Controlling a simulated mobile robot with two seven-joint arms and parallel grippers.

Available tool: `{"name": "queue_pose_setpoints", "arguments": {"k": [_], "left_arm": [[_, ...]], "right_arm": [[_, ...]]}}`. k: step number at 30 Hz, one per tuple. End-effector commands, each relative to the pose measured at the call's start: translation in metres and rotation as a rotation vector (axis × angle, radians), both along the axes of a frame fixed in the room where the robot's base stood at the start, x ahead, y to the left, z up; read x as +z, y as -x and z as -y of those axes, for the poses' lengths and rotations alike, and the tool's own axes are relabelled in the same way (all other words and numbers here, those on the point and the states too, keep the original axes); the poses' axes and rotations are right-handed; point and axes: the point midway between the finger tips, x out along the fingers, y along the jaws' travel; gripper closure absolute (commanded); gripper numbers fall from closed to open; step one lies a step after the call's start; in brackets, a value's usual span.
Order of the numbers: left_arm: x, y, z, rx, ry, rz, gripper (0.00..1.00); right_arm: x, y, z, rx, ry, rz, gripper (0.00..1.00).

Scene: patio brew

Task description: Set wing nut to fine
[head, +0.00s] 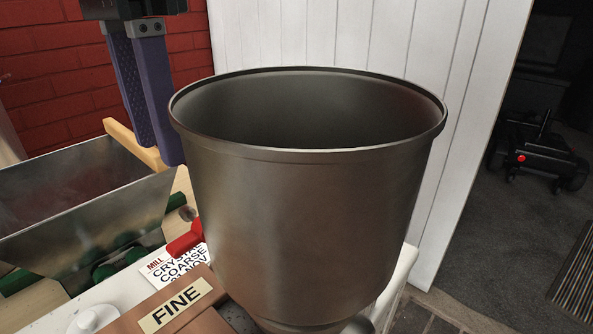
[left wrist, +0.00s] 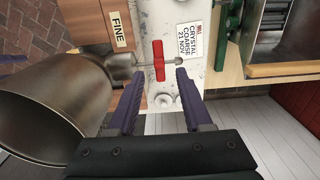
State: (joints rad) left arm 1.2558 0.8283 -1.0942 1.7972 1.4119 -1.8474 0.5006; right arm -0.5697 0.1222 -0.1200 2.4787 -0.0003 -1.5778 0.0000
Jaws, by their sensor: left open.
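The red wing nut (head: 186,241) shows beside the big metal pot in the head view, partly hidden by it. In the left wrist view the wing nut (left wrist: 159,60) sits on a metal rod, its long side crosswise to the rod. The FINE label (head: 176,305) is on a wooden block; it also shows in the left wrist view (left wrist: 121,29). A white card reading CRYSTAL COARSE (head: 176,268) lies on the opposite side of the nut. My left gripper (head: 160,152) is open and empty, its purple fingertips (left wrist: 161,73) on either side of the nut in the wrist view, apparently short of it.
The large metal pot (head: 300,220) fills the middle of the head view and stands close to the nut. A metal hopper (head: 80,225) with green parts beneath is at the left. A white panel wall (head: 290,35) stands behind. A dark wheeled machine (head: 540,155) is at the far right.

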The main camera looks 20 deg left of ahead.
Motion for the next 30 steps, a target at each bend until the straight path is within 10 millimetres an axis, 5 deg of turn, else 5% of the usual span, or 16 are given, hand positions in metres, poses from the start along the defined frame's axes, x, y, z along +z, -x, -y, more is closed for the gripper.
{"name": "queue_pose_setpoints", "arguments": {"k": [18,30], "left_arm": [[-0.092,0.000,-0.001,0.003,-0.002,-0.002,0.50],[-0.099,-0.001,-0.001,0.002,-0.001,-0.001,0.50]], "right_arm": [[-0.052,0.006,0.000,0.001,0.001,-0.016,0.00],[-0.053,0.004,-0.001,-0.002,-0.003,-0.012,0.00]]}}
